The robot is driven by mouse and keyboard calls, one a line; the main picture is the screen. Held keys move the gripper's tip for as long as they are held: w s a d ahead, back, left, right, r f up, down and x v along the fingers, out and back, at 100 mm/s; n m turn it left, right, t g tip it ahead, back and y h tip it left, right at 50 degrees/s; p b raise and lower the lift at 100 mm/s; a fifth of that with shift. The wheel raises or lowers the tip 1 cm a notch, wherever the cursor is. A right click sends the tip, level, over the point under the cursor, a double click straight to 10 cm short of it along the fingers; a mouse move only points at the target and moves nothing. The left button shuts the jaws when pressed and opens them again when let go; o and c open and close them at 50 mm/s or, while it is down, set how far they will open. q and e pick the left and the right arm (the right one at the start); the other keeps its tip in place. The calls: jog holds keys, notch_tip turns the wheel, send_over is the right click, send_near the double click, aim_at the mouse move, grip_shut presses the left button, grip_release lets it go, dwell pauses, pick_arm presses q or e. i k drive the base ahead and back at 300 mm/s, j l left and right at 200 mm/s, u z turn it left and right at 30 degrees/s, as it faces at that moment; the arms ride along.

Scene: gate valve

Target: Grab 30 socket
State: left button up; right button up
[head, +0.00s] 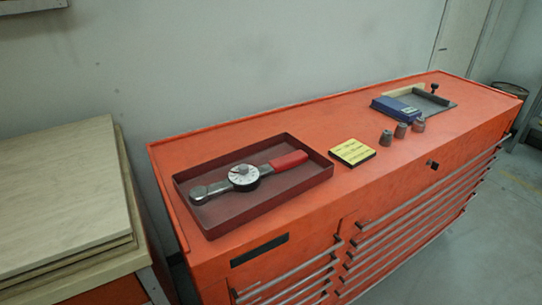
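Three small grey metal sockets stand in a row on the orange tool cabinet in the head view: a left one (386,138), a middle one (401,130) and a right one (418,125). They stand upright, close together, near the cabinet's front edge. Any size markings are too small to read, so I cannot tell which is the 30. Neither of my grippers shows in the head view.
Wooden boards (60,200) are stacked at left.

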aim_at(419, 124)
jog(key=i+l+z, duration=0.35)
jog(key=i+l, duration=0.65)
jog(key=l, duration=0.1)
